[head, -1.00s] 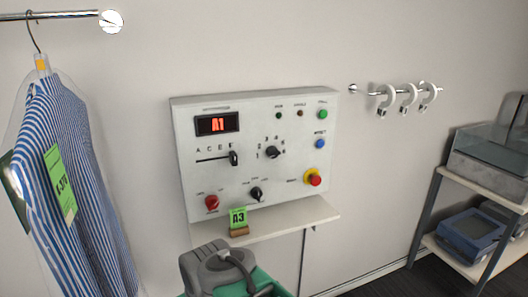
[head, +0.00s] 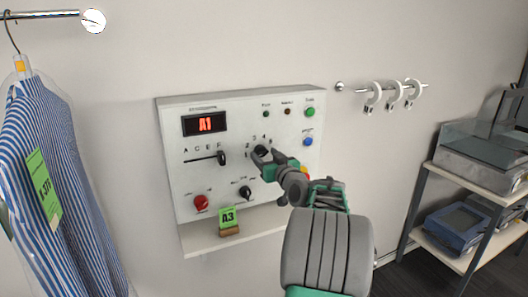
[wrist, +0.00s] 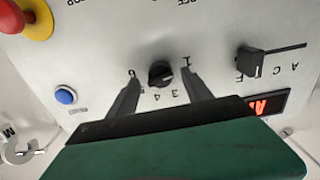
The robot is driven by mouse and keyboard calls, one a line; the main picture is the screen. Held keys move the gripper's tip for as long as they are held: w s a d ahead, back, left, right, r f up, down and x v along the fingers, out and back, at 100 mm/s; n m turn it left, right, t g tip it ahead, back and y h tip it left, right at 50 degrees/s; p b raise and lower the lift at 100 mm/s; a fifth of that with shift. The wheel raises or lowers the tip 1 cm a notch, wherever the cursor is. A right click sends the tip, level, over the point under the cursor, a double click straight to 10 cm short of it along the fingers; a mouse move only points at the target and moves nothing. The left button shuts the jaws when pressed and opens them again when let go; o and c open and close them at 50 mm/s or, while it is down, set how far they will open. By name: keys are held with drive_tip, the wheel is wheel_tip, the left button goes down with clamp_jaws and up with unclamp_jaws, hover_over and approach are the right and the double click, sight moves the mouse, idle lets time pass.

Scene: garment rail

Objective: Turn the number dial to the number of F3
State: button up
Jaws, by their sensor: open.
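The number dial is a black round knob (head: 261,151) on the white control panel, ringed by printed numbers. In the wrist view the dial (wrist: 161,74) shows upside down, with 1, 3 and 4 readable around it. My gripper (head: 276,160) is in front of the panel at the dial. In the wrist view its two fingers (wrist: 160,80) are open, one on each side of the dial, with gaps visible. Whether the tips reach the dial's depth is unclear. The red display (head: 205,123) reads A1. A green card (head: 228,217) on the shelf reads A3.
The letter slider (head: 222,158) is left of the dial, near its right end. A red knob (head: 201,202), a lower black knob (head: 245,192), a blue button (head: 308,142) and a green button (head: 309,111) surround it. My arm partly covers the red-and-yellow stop button.

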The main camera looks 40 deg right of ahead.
drive_tip(key=shift+x, duration=0.8)
drive_tip(key=shift+c, duration=0.4)
clamp_jaws()
